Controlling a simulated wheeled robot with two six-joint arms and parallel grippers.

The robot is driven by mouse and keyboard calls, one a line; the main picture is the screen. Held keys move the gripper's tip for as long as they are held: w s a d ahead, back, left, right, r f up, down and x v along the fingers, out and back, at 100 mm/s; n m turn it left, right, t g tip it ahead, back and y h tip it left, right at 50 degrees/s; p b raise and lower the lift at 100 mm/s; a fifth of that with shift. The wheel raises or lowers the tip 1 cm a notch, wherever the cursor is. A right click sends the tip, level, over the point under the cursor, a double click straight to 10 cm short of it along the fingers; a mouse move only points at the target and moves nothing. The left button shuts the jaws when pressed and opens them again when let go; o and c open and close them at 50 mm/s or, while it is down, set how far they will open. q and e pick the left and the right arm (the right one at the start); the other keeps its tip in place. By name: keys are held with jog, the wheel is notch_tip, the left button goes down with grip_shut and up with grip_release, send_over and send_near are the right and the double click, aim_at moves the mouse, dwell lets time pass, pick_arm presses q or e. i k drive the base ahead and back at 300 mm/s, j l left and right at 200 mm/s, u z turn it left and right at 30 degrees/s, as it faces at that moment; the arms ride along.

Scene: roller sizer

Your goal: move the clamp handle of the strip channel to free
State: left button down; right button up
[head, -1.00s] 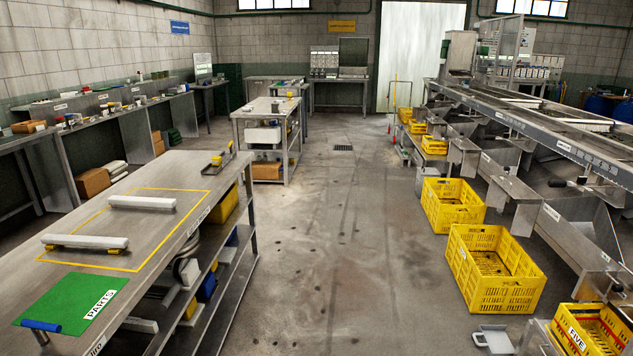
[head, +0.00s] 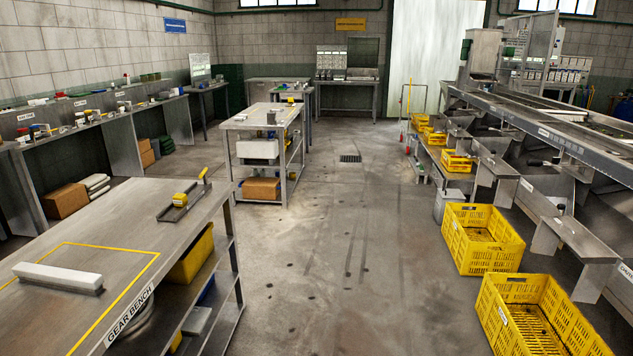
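A dark grey metal channel (head: 173,213) lies on the far end of the gear bench (head: 130,207), at the left of the head view. A yellow block (head: 184,199) sits on it, and an upright yellow-tipped handle (head: 204,175) rises at its far right end. It looks like a strip channel with a clamp, but no label on it is readable. I cannot tell whether the handle is set to clamped or free. Neither of my grippers is in view.
A white bar (head: 58,276) lies near a yellow outline on the bench. Another bench (head: 262,119) stands beyond it. Yellow crates (head: 482,238) line the floor at right, beside the sizer (head: 560,140). The floor aisle (head: 330,240) between is clear.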

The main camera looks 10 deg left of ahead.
aim_at(203, 174)
jog(key=i+l+u, duration=0.1)
jog(key=i, duration=1.6)
